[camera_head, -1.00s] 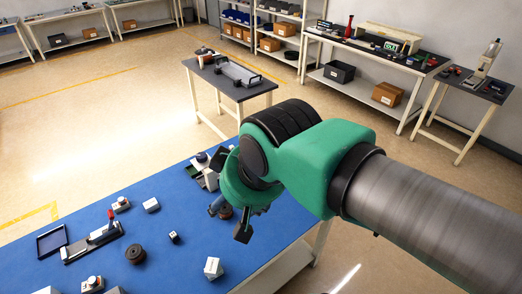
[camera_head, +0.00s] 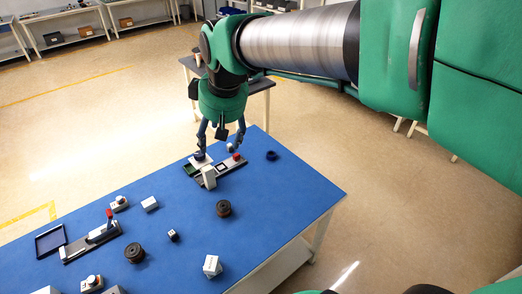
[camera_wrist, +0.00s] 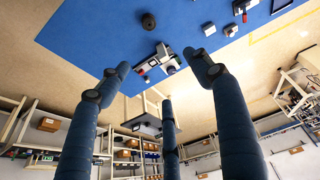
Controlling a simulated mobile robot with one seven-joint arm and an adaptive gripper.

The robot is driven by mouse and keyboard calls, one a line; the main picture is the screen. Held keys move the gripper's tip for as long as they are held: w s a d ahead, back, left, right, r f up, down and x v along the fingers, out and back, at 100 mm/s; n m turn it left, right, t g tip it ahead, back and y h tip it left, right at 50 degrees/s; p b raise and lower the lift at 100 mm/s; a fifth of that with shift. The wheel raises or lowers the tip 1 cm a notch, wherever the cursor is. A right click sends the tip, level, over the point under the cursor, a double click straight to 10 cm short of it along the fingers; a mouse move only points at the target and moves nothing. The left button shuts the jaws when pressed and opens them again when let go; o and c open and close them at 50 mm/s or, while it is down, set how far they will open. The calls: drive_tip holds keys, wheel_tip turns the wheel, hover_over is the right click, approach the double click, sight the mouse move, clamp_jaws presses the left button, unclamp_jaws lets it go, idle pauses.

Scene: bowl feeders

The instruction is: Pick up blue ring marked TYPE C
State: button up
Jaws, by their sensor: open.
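A small dark blue ring (camera_head: 272,155) lies flat on the blue table, right of the feeder fixture. Its marking is too small to read. I cannot make this ring out in the wrist view; a finger may hide it. My three-fingered gripper (camera_head: 220,143) points down above the fixture's far side, left of the ring. The fixture (camera_head: 226,167) has a red knob (camera_head: 236,157) and a white block (camera_head: 208,177). A dark blue round part (camera_head: 199,156) sits at its left end.
The blue table (camera_head: 290,190) has clear room around the ring. A dark round part (camera_head: 223,208), a small cube (camera_head: 173,235) and a white block (camera_head: 212,266) stand nearer. A grey-topped table (camera_head: 262,84) stands behind my arm.

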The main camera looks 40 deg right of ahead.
drive_tip(key=w+d+f+n+g, duration=0.1)
drive_tip(key=w+d+f, duration=0.5)
drive_tip(key=w+d, duration=0.5)
drive_tip(key=w+d+f+n+g, duration=0.15)
drive_tip(key=w+d+f, duration=0.45)
drive_tip(key=w+d, duration=0.6)
drive_tip(key=w+d+f+n, duration=0.1)
drive_tip(key=w+d+f, duration=0.1)
drive_tip(key=d+f, duration=0.9)
drive_tip(key=w+d+f+n+y+p, duration=0.1)
drive_tip(key=w+d+f, duration=0.2)
drive_tip(key=d+f, duration=0.9)
wheel_tip(320, 180, down, 4)
drive_tip(key=shift+r+g, duration=0.25)
drive_tip(key=shift+g, duration=0.1)
drive_tip(key=shift+n, duration=0.25)
hover_over(271, 153)
drive_tip(key=s, duration=0.1)
drive_tip(key=shift+d+f+b, duration=0.2)
drive_tip(key=shift+f+b, duration=0.1)
drive_tip(key=shift+f, duration=4)
drive_tip(key=shift+w+a+f+b, duration=0.1)
drive_tip(key=shift+w+f+b, duration=0.1)
drive_tip(key=shift+f, duration=1.1)
drive_tip(key=shift+w+a+f+b, duration=0.1)
drive_tip(key=shift+f+b, duration=0.05)
drive_tip(key=shift+f, duration=1.15)
